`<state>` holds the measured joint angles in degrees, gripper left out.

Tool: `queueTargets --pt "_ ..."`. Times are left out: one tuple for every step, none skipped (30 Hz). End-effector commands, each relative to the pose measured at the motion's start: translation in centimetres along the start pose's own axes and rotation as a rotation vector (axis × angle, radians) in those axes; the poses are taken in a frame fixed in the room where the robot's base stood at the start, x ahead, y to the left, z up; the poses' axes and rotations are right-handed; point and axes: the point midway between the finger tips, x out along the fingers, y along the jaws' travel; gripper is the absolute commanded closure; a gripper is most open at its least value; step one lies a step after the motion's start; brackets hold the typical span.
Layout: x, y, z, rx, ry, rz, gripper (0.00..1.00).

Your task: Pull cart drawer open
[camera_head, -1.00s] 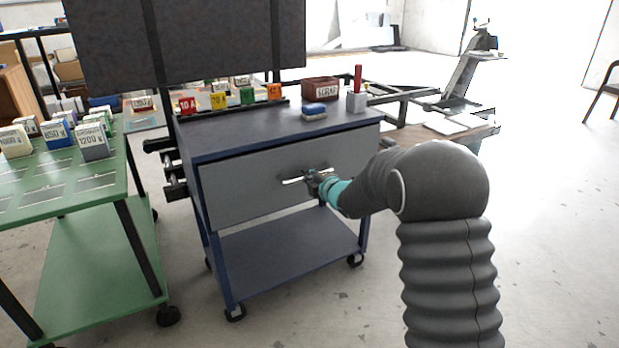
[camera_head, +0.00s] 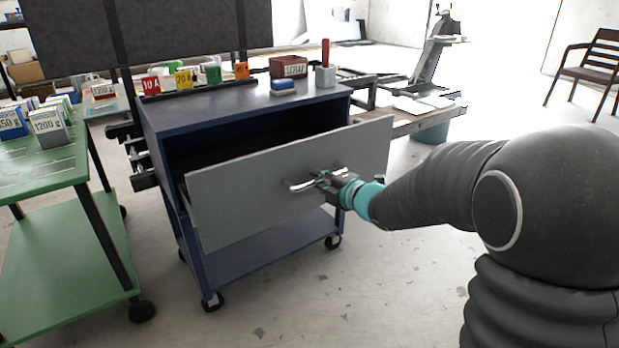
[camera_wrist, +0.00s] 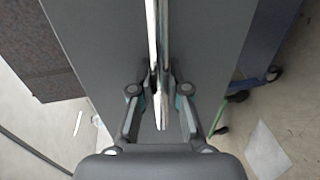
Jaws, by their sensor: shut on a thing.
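The blue cart (camera_head: 160,125) stands in the middle of the head view. Its grey drawer (camera_head: 240,205) is pulled out toward me, with a dark gap behind the front panel. A shiny bar handle (camera_head: 302,186) sits on the drawer front. My gripper (camera_head: 325,180) is shut on the handle. In the wrist view the handle (camera_wrist: 152,30) runs between the two fingers of my gripper (camera_wrist: 161,95), in front of the grey drawer front (camera_wrist: 205,45). A bit of red shows inside the drawer, mostly hidden by the front panel.
On the cart top are a scrap box (camera_head: 289,67), a blue-and-white block (camera_head: 283,88), a grey holder with a red handle (camera_head: 325,75) and several coloured label blocks. A green table (camera_head: 40,190) stands close on the left. The floor at the right is clear; a chair (camera_head: 590,70) is far back.

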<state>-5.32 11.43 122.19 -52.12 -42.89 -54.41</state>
Motion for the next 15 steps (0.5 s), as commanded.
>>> queueTargets --pt "-0.42 -0.25 0.11 0.0 -0.002 -0.001 1.0" --pt "-0.59 -0.27 0.1 0.0 -0.002 -0.001 1.0" --pt "-0.79 -0.3 0.09 0.001 -0.002 -0.001 1.0" --pt "-0.91 -0.32 0.08 0.001 -0.001 -0.001 1.0" --pt "-1.0 -0.32 0.06 0.001 -0.001 -0.001 1.0" --pt "-1.09 -0.33 0.05 0.002 -0.001 -0.001 1.0" --pt "-1.14 -0.32 0.04 0.002 -0.001 -0.001 1.0" --pt "-1.16 -0.32 0.04 0.001 -0.001 -0.001 1.0" --pt "-1.18 -0.32 0.04 0.001 -0.001 -0.001 1.0" --pt "-1.18 -0.31 0.04 0.001 -0.001 -0.001 1.0" --pt "-1.18 -0.31 0.04 0.001 -0.001 -0.001 1.0" --pt "-1.17 -0.31 0.04 0.001 -0.001 -0.001 1.0" --pt "-1.16 -0.31 0.04 0.001 -0.001 -0.001 1.0" --pt "-1.16 -0.3 0.04 0.001 -0.001 -0.001 1.0" --pt "-1.16 -0.3 0.04 0.001 -0.001 -0.001 1.0"
